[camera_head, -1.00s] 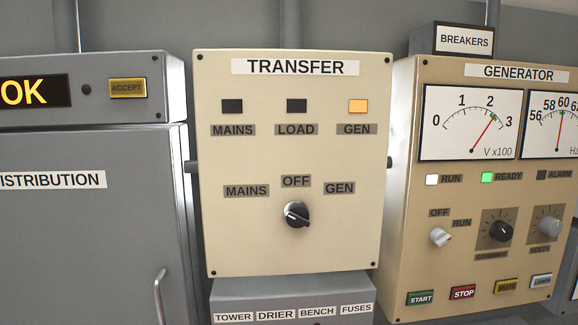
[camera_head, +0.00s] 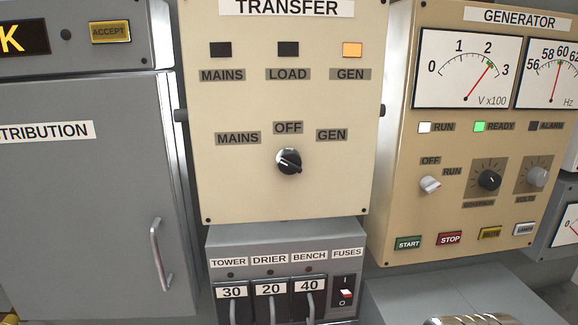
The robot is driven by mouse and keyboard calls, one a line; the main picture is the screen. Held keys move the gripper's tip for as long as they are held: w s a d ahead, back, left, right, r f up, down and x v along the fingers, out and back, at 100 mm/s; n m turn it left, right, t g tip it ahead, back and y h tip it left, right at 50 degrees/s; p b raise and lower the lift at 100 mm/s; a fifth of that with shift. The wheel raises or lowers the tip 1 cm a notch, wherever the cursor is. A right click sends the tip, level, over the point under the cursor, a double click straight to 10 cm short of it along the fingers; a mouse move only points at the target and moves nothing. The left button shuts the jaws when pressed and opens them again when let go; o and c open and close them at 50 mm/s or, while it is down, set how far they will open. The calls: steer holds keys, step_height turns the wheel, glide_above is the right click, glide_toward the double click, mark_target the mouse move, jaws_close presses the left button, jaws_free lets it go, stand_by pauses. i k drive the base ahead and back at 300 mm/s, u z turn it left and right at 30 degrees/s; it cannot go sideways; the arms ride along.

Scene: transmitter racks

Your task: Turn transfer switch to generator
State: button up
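The transfer switch (camera_head: 289,161) is a round black knob with a pale line on it, low on the cream TRANSFER panel (camera_head: 230,185). The labels MAINS, OFF and GEN stand at its left, top and right. Its bar slants from upper left to lower right; I cannot tell which end is the pointer. On this panel the GEN lamp (camera_head: 352,50) is lit amber, while the MAINS lamp (camera_head: 220,50) and LOAD lamp (camera_head: 288,49) are dark. My gripper is not recognisable in the view, and nothing touches the knob.
The GENERATOR panel (camera_head: 395,200) at right has lit RUN and READY lamps and a voltage needle above 2. A fuse box (camera_head: 330,237) sits below the transfer panel. The grey DISTRIBUTION cabinet (camera_head: 80,200) with a handle (camera_head: 160,255) is at left. A shiny metal thing (camera_head: 475,320) shows at the bottom edge.

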mark_target(288, 160)
steer(key=z, duration=0.1)
steer(key=k, duration=1.7)
steer(key=u, duration=0.4)
steer(key=i, duration=1)
steer(key=z, duration=0.05)
